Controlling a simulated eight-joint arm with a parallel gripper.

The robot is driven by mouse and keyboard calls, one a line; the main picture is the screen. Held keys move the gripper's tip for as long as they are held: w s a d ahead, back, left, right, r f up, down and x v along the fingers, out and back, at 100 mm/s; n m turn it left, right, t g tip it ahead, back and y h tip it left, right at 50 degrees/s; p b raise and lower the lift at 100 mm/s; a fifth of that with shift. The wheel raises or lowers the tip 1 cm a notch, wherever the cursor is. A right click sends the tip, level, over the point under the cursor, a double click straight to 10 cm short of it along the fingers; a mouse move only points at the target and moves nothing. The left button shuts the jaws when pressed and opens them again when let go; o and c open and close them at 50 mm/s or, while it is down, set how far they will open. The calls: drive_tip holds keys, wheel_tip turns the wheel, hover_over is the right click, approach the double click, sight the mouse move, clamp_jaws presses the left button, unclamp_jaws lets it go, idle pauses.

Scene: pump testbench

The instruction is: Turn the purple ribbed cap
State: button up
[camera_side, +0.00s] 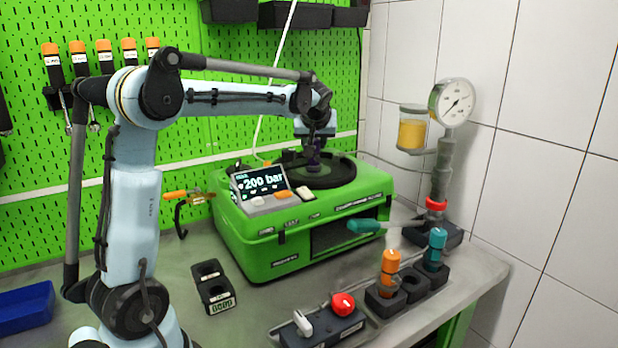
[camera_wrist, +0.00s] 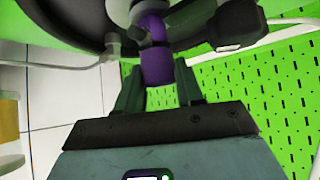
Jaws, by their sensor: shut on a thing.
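The purple ribbed cap (camera_wrist: 157,62) is in the upper middle of the wrist view, with a dark round part behind and above it. In the side view the purple cap (camera_side: 313,158) is small and partly hidden, over the round black top of the green machine. My gripper (camera_wrist: 158,82) has one finger on each side of the cap's end and is shut on it. In the side view my gripper (camera_side: 315,139) points down at the cap from above. The cap's ribs are too blurred to make out.
The green machine (camera_side: 270,250) carries a display reading 200 bar (camera_side: 262,185). A pressure gauge (camera_side: 452,102) stands at the right. An orange-handled tool (camera_side: 389,262), a teal-handled tool (camera_side: 436,245) and a red knob (camera_side: 343,303) are in front. Green pegboard is behind.

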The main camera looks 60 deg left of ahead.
drive_tip(key=shift+n+g+y, duration=0.3)
drive_tip(key=shift+n+g, duration=0.3)
drive_tip(key=shift+n, duration=0.2)
drive_tip(key=o, duration=1)
drive_tip(key=v, duration=1.2)
